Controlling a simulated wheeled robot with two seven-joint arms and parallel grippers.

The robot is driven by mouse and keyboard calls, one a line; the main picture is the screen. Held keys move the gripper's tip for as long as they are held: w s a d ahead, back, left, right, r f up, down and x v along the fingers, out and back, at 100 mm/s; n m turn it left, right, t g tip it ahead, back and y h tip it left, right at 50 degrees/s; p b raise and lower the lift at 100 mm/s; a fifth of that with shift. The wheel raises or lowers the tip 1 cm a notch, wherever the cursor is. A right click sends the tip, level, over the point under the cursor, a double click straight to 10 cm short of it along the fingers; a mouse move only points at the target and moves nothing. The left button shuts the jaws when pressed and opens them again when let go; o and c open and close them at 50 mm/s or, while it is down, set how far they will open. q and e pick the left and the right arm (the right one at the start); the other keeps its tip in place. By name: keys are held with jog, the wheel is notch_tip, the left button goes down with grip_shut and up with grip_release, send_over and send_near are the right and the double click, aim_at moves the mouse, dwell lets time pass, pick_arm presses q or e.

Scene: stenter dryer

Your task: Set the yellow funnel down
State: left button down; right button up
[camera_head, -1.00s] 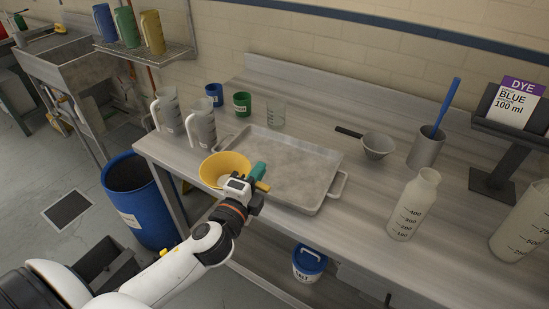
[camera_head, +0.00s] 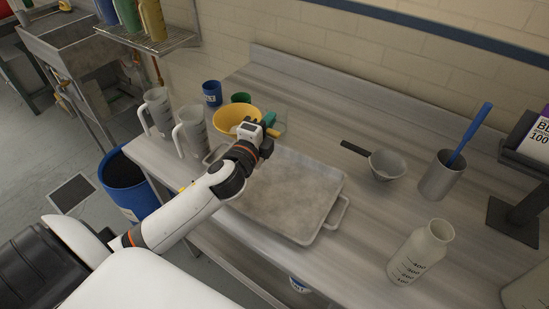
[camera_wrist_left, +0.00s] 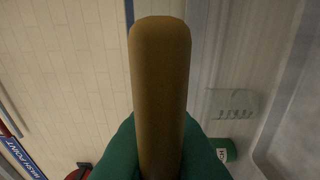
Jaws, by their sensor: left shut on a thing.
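The yellow funnel (camera_head: 232,118) is at the back left of the bench in the head view, near the tray's far left corner. My left gripper (camera_head: 273,129) is shut on its handle. In the left wrist view the handle (camera_wrist_left: 160,80) stands between the green finger pads. The funnel's bowl overlaps the green cup (camera_head: 241,98) in the head view. I cannot tell whether the funnel touches the bench or hangs above it. My right gripper is not in view.
A metal tray (camera_head: 330,201) fills the middle of the bench. Grey jugs (camera_head: 191,133) stand left, a blue cup (camera_head: 212,93) behind. A glass beaker (camera_wrist_left: 232,104) shows in the wrist view. A strainer (camera_head: 387,165) and bottle (camera_head: 421,252) stand right. Bench behind the tray looks free.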

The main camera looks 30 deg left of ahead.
pick_arm(q)
notch_tip(320, 180, down, 8)
jog(key=b, duration=0.1)
jog(key=shift+s, duration=0.3)
jog(key=c, duration=1.5)
grip_release()
jog(key=shift+r, duration=0.1)
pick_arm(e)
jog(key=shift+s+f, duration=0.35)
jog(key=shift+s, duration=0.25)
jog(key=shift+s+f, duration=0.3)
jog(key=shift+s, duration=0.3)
